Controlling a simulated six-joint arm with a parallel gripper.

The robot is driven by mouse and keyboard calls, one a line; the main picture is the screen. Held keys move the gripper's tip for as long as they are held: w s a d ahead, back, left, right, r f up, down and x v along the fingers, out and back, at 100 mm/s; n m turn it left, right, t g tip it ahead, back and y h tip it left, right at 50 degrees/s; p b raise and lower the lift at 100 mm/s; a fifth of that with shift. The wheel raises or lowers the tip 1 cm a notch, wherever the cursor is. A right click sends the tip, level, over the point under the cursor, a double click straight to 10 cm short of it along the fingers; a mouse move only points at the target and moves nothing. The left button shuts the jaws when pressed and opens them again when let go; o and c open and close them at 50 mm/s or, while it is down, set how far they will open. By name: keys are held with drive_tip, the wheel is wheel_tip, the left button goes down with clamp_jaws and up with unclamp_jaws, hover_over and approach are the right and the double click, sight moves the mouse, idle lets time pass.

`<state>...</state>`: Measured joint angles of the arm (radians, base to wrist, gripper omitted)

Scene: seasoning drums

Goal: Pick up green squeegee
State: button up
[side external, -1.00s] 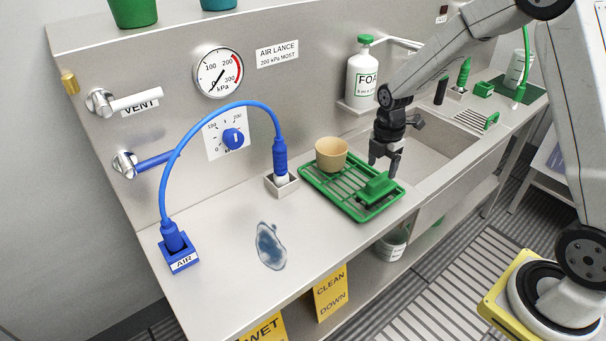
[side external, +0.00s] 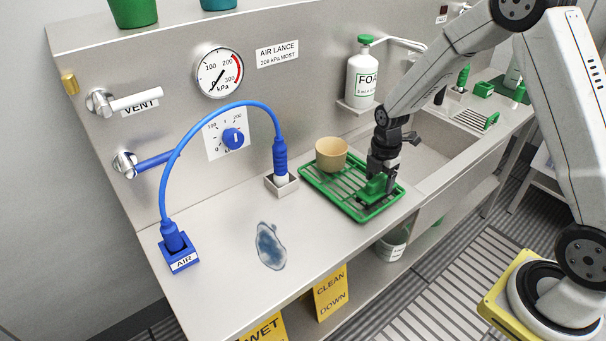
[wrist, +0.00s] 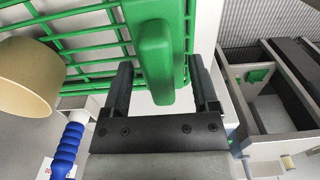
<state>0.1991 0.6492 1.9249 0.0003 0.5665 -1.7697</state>
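The green squeegee (side external: 374,189) lies on the green draining rack (side external: 337,199), near its right end. In the wrist view the squeegee's raised green grip (wrist: 155,55) stands between my two fingers. My gripper (side external: 381,178) is lowered over the squeegee and hides part of it in the side view. In the wrist view my gripper (wrist: 160,80) is open, with one finger on each side of the grip and gaps visible between.
A tan cup (side external: 331,154) stands on the rack beside the squeegee and also shows in the wrist view (wrist: 25,80). A sink (side external: 432,150) lies to the right. A blue hose (side external: 220,108) arches at left.

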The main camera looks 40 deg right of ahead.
clamp_jaws()
drive_tip(key=shift+r, duration=0.1)
drive_tip(key=shift+r, duration=0.65)
drive_tip(key=s+a+r, duration=0.2)
drive_tip(key=s+r, duration=0.9)
drive_tip(key=s, duration=0.2)
drive_tip(key=shift+s+r, duration=0.25)
drive_tip(key=shift+s, duration=0.15)
drive_tip(key=shift+a, duration=0.1)
